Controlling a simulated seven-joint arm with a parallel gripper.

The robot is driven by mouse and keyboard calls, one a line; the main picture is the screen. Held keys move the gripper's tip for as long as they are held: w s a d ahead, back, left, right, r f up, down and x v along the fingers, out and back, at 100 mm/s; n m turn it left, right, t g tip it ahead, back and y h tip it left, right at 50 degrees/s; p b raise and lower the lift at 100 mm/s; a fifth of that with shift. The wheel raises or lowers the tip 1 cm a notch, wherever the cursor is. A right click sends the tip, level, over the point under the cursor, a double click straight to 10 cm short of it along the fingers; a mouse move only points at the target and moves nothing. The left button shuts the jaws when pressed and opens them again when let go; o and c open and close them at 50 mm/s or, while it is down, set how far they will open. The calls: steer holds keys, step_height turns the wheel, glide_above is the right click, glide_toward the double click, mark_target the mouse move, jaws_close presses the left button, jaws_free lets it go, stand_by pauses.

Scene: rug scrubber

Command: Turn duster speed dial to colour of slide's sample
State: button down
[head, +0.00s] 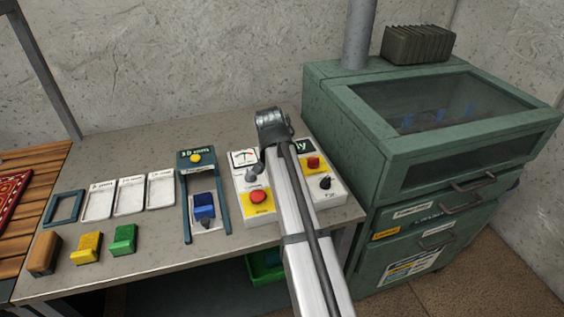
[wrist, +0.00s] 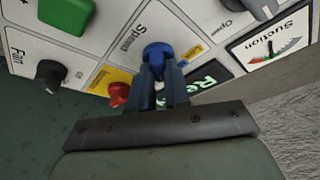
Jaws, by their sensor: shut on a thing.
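My gripper (wrist: 163,75) is shut on a blue knob (wrist: 158,51) in the wrist view. The knob sits on a white control panel beside a label that seems to read "Speed". Any colour marks around it are hidden or too small to read. In the head view my arm hides the gripper and this knob. The white control boxes (head: 242,207) stand at the table's right end. A blue block (head: 204,202) lies on a pale plate between two teal rails (head: 187,218), left of the boxes. I cannot tell if it is the slide's sample.
The panel also has a black Fan knob (wrist: 50,72), a green button (wrist: 66,14), a red button (wrist: 119,90) and a Suction gauge (wrist: 272,45). Brown (head: 44,254), yellow (head: 87,248) and green (head: 123,240) blocks lie at left. A green cabinet (head: 400,160) stands close on the right.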

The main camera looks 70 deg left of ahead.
steer(key=n+g, duration=0.1)
steer(key=n, duration=0.2)
steer(key=shift+w+n+y, duration=0.15)
steer(key=shift+n+y, duration=0.25)
steer(key=shift+n+g, duration=0.9)
steer(key=shift+n, duration=0.9)
steer(key=c, duration=1.1)
jaws_free()
steer(key=shift+r, duration=0.1)
